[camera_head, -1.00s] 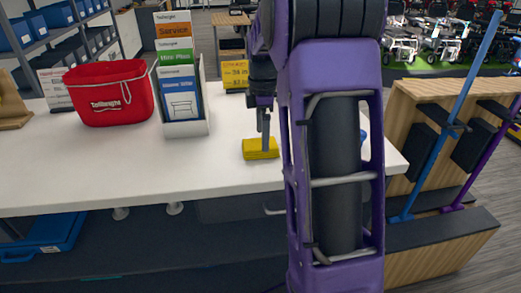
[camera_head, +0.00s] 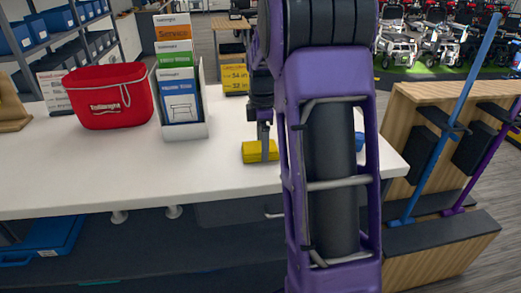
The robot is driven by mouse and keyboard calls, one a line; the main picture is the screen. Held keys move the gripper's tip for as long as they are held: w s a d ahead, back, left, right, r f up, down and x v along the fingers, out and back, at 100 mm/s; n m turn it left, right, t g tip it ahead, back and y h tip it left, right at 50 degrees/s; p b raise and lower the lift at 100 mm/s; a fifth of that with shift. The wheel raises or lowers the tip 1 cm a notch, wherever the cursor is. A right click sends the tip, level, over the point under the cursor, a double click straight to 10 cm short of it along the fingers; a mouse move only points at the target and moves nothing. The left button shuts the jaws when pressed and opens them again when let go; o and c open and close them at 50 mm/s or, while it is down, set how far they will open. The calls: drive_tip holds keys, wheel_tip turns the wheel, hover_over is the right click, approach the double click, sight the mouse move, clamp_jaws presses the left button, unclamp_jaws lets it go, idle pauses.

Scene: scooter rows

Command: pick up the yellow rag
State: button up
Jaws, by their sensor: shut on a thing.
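The yellow rag (camera_head: 254,152) is a small folded block near the front middle of the white counter (camera_head: 110,170). My gripper (camera_head: 264,146) points down at it from above and is shut on it. One finger shows in front of the rag's right part; the other finger is hidden. My purple arm covers the area just right of the rag. I cannot tell whether the rag is clear of the counter or still touching it.
A red basket (camera_head: 108,97) and a brochure holder (camera_head: 183,128) stand to the left on the counter. A blue thing (camera_head: 359,141) shows partly behind my arm. A wooden stand (camera_head: 408,150) with blue and purple poles is at the right. The counter's front left is clear.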

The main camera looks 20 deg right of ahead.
wheel_tip(320, 180, up, 10)
drive_tip(key=p, duration=0.2)
idle(0.3)
